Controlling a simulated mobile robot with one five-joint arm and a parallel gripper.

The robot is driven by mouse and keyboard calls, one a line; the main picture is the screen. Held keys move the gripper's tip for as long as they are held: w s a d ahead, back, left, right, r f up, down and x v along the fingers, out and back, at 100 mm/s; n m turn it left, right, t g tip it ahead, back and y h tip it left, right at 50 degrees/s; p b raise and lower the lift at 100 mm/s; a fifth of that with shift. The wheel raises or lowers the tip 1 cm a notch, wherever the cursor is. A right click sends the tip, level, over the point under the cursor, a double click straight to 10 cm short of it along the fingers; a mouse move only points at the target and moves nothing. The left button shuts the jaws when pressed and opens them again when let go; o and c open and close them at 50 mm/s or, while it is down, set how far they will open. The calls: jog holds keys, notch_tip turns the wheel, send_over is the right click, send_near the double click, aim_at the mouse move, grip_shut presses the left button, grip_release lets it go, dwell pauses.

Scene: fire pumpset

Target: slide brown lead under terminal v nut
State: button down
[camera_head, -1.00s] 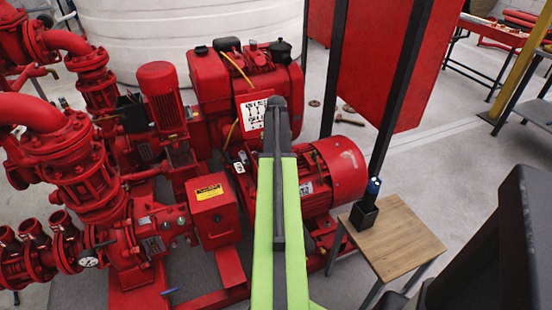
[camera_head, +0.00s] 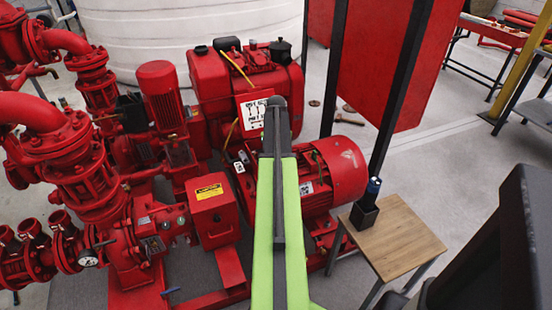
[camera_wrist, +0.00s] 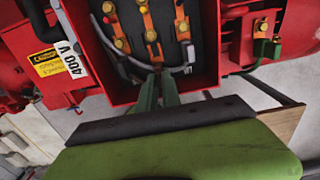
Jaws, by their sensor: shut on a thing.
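The open red terminal box (camera_wrist: 104,82) is at the top of the wrist view. Inside it are several brass nuts and orange-copper strips on a dark block. The middle lower nut (camera_wrist: 150,36) lies just above my fingertips; no letter V is legible there. My gripper (camera_wrist: 158,72) reaches over the box's near edge, its green fingers close together and shut on a thin lead end, apparently the brown lead. The lead is small and dark, its colour unclear. Whether its end lies under the nut cannot be told. In the head view my arm hides the gripper.
A pale grey cable (camera_wrist: 118,60) curves inside the box around the fingers. A green wire (camera_wrist: 264,58) runs outside at right. In the head view, the red motor (camera_head: 340,168) and a small wooden table (camera_head: 398,240) stand right of my arm.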

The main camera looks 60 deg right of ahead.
jog(key=shift+w+d, duration=0.8)
jog(key=shift+w, duration=0.25)
dwell(0.5)
jog(key=c, duration=1.1)
grip_release()
jog(key=shift+c, duration=0.2)
notch_tip(320, 180, up, 9)
jog(key=p, duration=0.9)
